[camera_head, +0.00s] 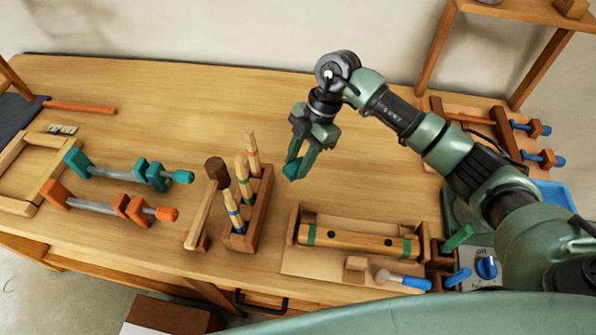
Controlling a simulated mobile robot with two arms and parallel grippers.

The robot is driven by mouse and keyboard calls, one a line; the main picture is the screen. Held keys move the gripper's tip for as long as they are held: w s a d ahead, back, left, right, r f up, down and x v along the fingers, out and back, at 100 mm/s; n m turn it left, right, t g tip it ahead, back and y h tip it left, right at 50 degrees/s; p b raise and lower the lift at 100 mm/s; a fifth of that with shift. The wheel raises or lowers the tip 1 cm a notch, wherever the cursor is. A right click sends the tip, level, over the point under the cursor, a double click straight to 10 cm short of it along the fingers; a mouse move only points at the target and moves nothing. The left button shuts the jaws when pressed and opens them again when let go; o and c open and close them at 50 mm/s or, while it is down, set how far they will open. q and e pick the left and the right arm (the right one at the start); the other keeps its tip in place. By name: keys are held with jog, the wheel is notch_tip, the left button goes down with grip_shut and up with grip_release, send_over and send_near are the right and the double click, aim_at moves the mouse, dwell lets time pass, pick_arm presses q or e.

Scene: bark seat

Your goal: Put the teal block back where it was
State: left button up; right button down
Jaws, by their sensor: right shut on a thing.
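My right gripper (299,166) hangs above the middle of the wooden bench, pointing down, and is shut. The teal block (293,165) appears to be between its fingers; its colour is close to that of the fingers, so its outline is hard to make out. It looks clear of the bench top, just right of the rack of wooden-handled tools. No other loose teal block shows. My left gripper is not in view.
A tool rack (262,205) and mallet (217,172) stand left of the gripper. A teal clamp (110,174) and an orange clamp (105,207) lie further left. A wooden beam (360,241) lies in a holder at front right. The bench's back middle (190,105) is clear.

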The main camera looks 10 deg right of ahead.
notch_tip(320, 180, down, 6)
jog(key=shift+r+p, duration=0.1)
jog(key=shift+p, duration=0.25)
jog(key=c, duration=1)
grip_release()
jog(key=shift+b+v, duration=1.1)
jog(key=shift+v, duration=4.95)
